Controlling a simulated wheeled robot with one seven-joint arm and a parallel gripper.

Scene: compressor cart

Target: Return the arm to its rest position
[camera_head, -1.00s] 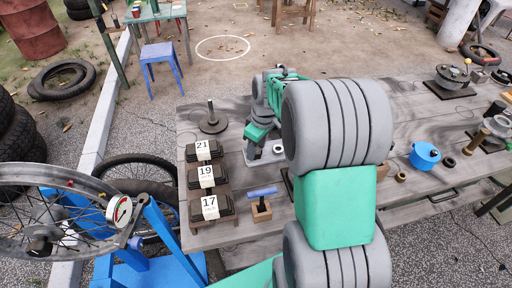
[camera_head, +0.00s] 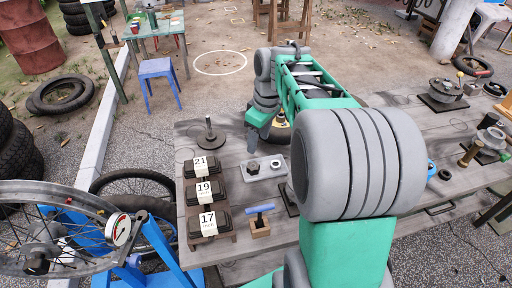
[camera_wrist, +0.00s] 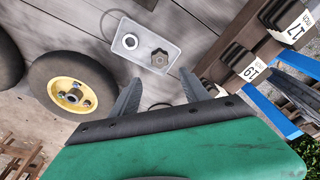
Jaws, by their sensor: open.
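My arm, grey and green, reaches over the workbench (camera_head: 390,238) in the head view. My gripper (camera_wrist: 168,92) shows in the wrist view with its two grey fingers spread apart and nothing between them. In the head view the tray (camera_head: 262,168) lies left of my arm. My arm hides part of the bench middle.
Labelled socket trays 21, 19 and 17 (camera_head: 208,224) stand at the bench's left. A blue-handled tool (camera_head: 260,211) and a spindle on a disc (camera_head: 207,136) are nearby. A yellow-hubbed wheel (camera_wrist: 97,88) is close to my gripper. A bicycle wheel stand (camera_head: 145,243) is left.

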